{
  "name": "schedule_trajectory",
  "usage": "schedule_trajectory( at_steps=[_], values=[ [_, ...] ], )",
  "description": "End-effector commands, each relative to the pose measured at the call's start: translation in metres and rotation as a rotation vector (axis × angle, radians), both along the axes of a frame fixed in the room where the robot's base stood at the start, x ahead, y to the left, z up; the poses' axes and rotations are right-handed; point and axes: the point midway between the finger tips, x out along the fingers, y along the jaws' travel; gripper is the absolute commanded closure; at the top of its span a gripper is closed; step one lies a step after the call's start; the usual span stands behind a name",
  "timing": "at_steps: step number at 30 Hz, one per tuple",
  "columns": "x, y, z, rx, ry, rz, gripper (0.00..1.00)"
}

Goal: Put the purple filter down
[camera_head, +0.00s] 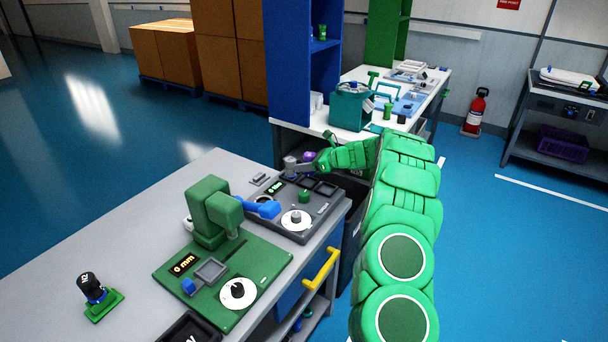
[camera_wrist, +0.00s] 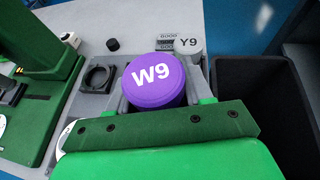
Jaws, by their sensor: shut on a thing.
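The purple filter (camera_wrist: 153,84), a round cap marked W9, sits between the fingers of my gripper (camera_wrist: 153,98) in the wrist view. My gripper is shut on it. Its underside is hidden, so I cannot tell whether it touches anything below. In the head view, my gripper (camera_head: 300,168) is at the far right end of the grey workbench (camera_head: 135,215), and a small purple patch of the filter (camera_head: 308,156) shows beside it.
A grey part marked Y9 (camera_wrist: 188,46) stands just beyond the filter. An empty dark ring holder (camera_wrist: 97,77) is to its left. An open black bin (camera_wrist: 262,85) is to the right. A green test device (camera_head: 215,215) and a dark dial device (camera_head: 312,222) occupy the bench.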

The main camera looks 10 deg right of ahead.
Motion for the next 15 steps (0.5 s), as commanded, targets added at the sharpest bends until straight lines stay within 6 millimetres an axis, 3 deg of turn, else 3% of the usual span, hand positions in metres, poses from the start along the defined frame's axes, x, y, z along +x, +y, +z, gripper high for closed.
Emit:
schedule_trajectory(
  at_steps=[9, 15],
  values=[
    [0.019, -0.001, -0.024, 0.000, 0.000, 0.001, 0.82],
    [0.024, -0.002, -0.028, 0.000, -0.002, 0.001, 0.82]
  ],
)
